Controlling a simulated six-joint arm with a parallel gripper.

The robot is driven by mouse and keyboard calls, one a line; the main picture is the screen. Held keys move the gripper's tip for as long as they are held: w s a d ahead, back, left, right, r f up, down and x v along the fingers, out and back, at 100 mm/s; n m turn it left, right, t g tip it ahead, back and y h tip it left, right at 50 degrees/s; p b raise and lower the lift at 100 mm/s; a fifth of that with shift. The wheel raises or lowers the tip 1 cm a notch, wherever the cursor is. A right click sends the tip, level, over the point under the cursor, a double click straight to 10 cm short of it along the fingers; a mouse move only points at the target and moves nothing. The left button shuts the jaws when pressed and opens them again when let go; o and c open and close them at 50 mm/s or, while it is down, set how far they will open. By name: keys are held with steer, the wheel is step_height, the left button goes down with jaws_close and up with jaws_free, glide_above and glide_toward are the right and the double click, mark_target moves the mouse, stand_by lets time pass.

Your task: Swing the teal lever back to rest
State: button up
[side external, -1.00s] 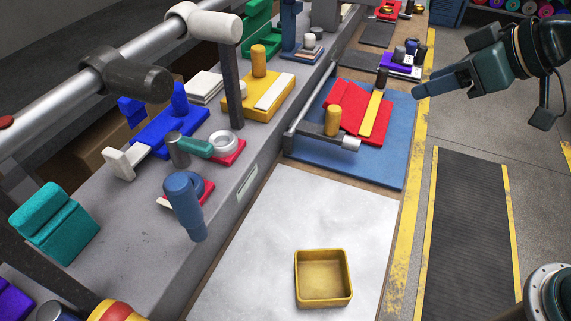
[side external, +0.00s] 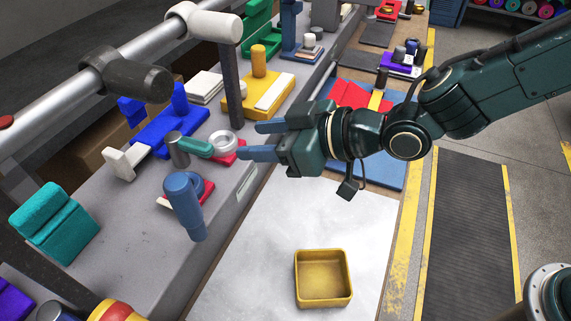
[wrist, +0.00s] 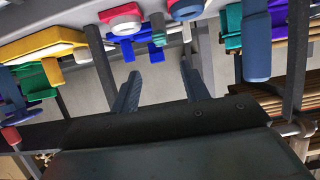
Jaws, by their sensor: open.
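The teal lever (side external: 196,148) is a short teal arm with a grey-green upright post at its left end. In the side view its right end lies beside a white ring (side external: 223,141) on a red plate. It appears small in the wrist view too (wrist: 158,36), beyond my fingertips. My gripper (side external: 250,140) is open and empty, its two blue fingers pointing left towards the lever. In the side view the fingertips are to the right of the lever and ring, apart from them. In the wrist view the fingers (wrist: 160,73) are spread, with nothing between them.
A blue post (side external: 186,206) stands in front of the lever, by another red plate. A yellow block with a knob (side external: 257,88) and a blue block (side external: 165,132) sit behind. A dark upright (side external: 230,90) rises near the ring. A yellow tray (side external: 323,279) lies on the white sheet.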

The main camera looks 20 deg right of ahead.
mark_target(199, 144)
steer(key=shift+w+a, duration=0.1)
steer(key=shift+a, duration=0.1)
steer(key=shift+x, duration=6.75)
jaws_close()
